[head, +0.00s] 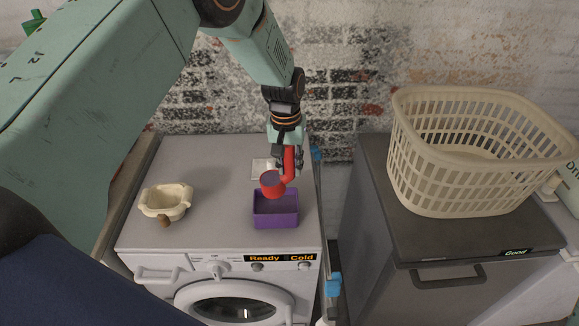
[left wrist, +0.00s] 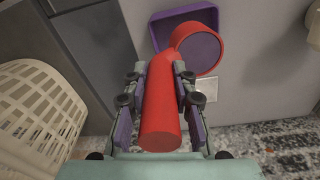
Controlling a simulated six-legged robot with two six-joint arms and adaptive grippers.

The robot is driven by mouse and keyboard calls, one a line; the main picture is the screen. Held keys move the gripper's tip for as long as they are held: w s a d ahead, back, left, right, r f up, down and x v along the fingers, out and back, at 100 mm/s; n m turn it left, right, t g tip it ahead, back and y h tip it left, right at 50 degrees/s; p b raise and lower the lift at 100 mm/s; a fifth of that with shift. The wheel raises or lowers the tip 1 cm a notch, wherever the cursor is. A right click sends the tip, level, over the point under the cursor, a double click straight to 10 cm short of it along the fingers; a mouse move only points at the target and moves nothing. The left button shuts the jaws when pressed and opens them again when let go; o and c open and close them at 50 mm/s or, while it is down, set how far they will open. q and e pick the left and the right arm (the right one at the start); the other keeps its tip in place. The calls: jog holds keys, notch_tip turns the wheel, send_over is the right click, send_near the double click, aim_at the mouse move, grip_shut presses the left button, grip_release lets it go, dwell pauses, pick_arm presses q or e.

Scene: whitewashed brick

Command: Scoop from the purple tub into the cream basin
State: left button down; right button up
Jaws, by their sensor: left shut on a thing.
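The purple tub (head: 275,218) stands on top of the white washing machine, near its front right. My left gripper (head: 287,160) is shut on the handle of a red scoop (head: 272,184). The scoop's round cup is above the tub's back edge, its opening showing a dark purplish inside. In the left wrist view the red scoop (left wrist: 162,115) runs between the fingers, and its cup overlaps the purple tub (left wrist: 160,30). The cream basin (head: 165,201) sits to the left on the same machine top. I cannot tell what the tub holds. My right gripper is not in view.
A small white square item (head: 262,168) lies behind the tub. A cream laundry basket (head: 440,207) stands on a dark grey cabinet to the right, past a gap. A brown piece (head: 164,221) shows at the basin's front. The machine top between basin and tub is clear.

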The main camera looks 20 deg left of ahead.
aim_at(290, 146)
pick_arm(q)
jog(key=shift+g+y, duration=0.3)
jog(key=shift+y, duration=0.3)
jog(key=shift+r, duration=2.8)
